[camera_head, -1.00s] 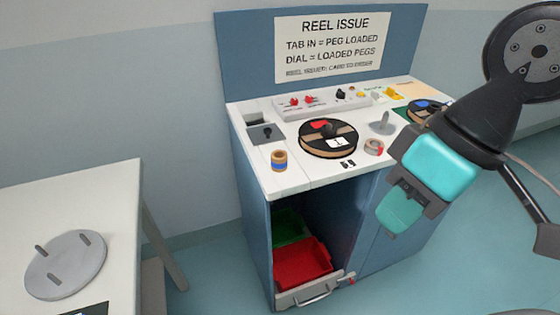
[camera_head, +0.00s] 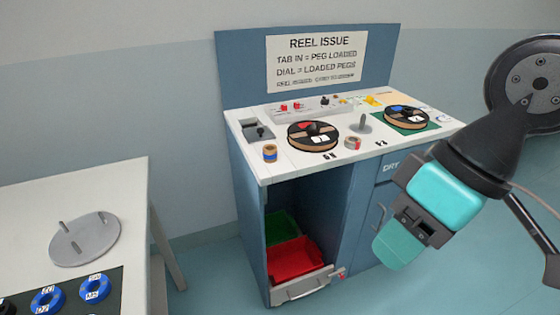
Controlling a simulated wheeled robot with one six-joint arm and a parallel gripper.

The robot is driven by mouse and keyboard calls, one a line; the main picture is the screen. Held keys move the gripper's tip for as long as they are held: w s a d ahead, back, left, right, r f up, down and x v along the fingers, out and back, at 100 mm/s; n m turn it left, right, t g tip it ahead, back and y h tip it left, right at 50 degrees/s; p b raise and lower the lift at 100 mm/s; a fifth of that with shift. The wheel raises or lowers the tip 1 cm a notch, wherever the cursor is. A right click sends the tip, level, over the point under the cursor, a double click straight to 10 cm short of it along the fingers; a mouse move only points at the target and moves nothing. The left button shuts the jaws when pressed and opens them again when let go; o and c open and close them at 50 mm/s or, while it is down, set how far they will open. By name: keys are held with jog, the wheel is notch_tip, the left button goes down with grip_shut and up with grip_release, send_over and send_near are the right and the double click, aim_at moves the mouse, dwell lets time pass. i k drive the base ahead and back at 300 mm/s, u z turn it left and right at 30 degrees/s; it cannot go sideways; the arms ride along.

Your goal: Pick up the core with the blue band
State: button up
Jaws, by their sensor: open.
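The core with the blue band (camera_head: 270,153) is a small tan cylinder with a blue stripe. It stands upright near the front left of the white top of the reel issue cabinet (camera_head: 262,172). My gripper (camera_head: 402,240) is open and empty, in front of the cabinet's right side and well to the right of the core. Nothing hides the core.
On the cabinet are a reel with a red mark (camera_head: 312,136), a core with a red mark (camera_head: 352,143), a peg (camera_head: 362,123) and a reel with a blue mark (camera_head: 406,118). A table (camera_head: 135,190) stands at left.

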aim_at(270, 153)
jog(key=z, duration=0.4)
jog(key=i, duration=0.75)
jog(key=u, duration=2.05)
